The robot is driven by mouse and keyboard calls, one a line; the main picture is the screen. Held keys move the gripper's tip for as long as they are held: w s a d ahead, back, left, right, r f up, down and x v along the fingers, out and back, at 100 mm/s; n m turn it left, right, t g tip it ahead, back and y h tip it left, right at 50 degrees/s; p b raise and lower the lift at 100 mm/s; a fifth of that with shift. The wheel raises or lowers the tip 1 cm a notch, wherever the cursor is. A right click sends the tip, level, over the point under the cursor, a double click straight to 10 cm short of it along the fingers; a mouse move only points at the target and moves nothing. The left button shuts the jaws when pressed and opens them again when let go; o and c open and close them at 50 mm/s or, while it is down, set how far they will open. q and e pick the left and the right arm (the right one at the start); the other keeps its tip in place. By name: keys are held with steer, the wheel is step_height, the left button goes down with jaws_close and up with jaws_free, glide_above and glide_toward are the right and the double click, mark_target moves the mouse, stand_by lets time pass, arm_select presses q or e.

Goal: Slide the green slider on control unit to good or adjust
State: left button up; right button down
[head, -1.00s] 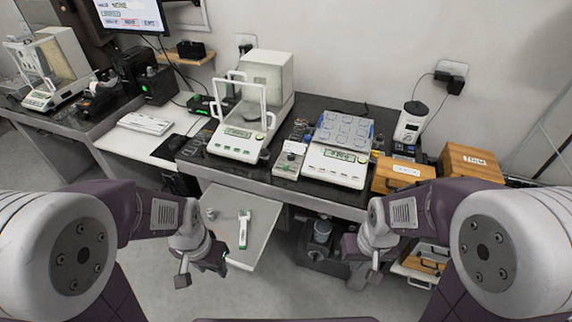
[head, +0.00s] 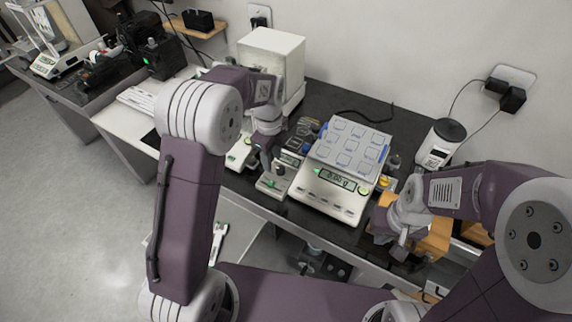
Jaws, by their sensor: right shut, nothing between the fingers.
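The control unit (head: 268,190) is a small light box on the dark table, left of the balance with the tray. It has a small display (head: 290,160), a dark round knob and a green spot on its front that looks like the slider (head: 271,184). My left gripper (head: 259,168) points down just over the unit's left side and hides part of it. I cannot tell whether it touches the unit or how its fingers stand. My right gripper (head: 394,248) is shut and empty, in front of the wooden box at the right.
The balance (head: 329,197) bears a tray of several square dishes (head: 349,148). A white device (head: 440,143) and a wooden box (head: 434,240) are at the right. The table's front edge runs below the unit.

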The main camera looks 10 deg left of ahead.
mark_target(271, 182)
arm_select(q)
steer(key=s, duration=0.2)
steer(key=a, duration=0.1)
steer(key=shift+s+f, duration=0.3)
steer(key=shift+s, duration=0.1)
steer(key=f, duration=0.3)
steer(key=w+f, duration=0.1)
steer(key=f, duration=0.1)
steer(key=shift+d+f, duration=0.25)
steer(key=shift+d, duration=0.1)
step_height(271, 182, down, 2)
steer(key=shift+s+a+f, duration=0.1)
steer(key=shift+a+f, duration=0.05)
steer(key=shift+f, duration=0.45)
arm_select(e)
steer(key=shift+s+a+r, duration=0.15)
steer(key=shift+s+a, duration=0.25)
steer(key=shift+s, duration=0.35)
arm_select(q)
jaws_close()
